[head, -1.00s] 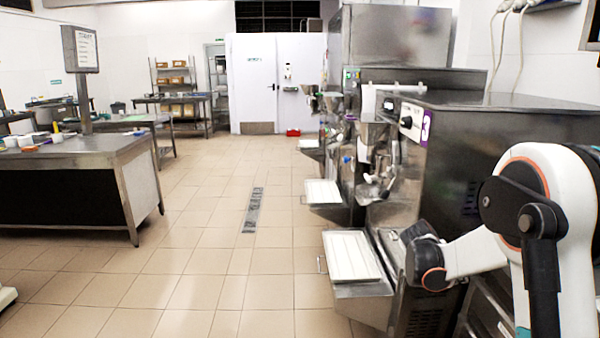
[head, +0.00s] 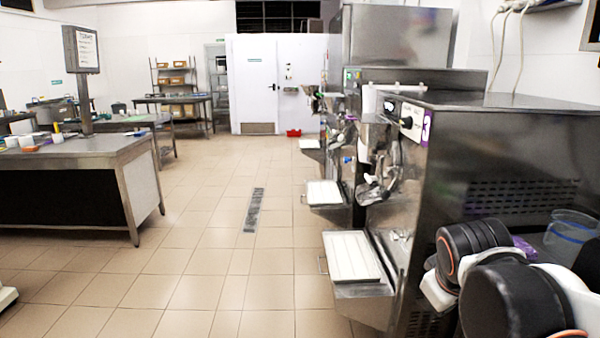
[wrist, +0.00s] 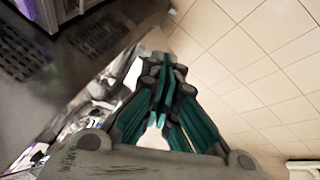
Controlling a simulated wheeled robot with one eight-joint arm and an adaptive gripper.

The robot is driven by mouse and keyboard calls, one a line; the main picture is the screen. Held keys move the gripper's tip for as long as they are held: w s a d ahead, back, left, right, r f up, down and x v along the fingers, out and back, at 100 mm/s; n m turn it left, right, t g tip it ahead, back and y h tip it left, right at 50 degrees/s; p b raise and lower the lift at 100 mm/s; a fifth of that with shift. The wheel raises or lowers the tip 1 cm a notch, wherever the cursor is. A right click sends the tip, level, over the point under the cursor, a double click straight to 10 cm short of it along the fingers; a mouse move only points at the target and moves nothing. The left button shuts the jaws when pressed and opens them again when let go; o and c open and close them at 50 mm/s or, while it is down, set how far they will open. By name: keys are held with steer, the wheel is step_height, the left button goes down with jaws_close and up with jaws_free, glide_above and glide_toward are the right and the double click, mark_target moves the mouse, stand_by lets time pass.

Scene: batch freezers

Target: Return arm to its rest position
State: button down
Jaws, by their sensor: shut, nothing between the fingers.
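My arm (head: 510,295) is folded low at the right edge of the head view, beside the front freezer. My gripper is outside the head view. In the wrist view my gripper (wrist: 166,75) has its teal-padded fingers together, with nothing between them. Tiled floor shows beyond the fingers, and a dark metal machine side lies at the upper left of that view.
The batch freezer marked 3 (head: 480,150) stands close by my arm, with a white-topped tray (head: 352,256) at its front. A clear container (head: 570,232) is on the right. A steel worktable (head: 80,150) is on the left. The tiled aisle (head: 200,260) between is clear.

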steer(key=s+a+f+m+y, duration=0.1)
steer(key=s+a+m, duration=0.1)
steer(key=s, duration=0.3)
steer(key=s+a+f+m+t+y, duration=0.1)
steer(key=s+a+m, duration=0.1)
steer(key=s+a, duration=0.2)
steer(key=shift+s+a+y, duration=0.25)
steer(key=shift+s+y, duration=0.05)
steer(key=shift+s, duration=0.55)
steer(key=shift+d, duration=0.1)
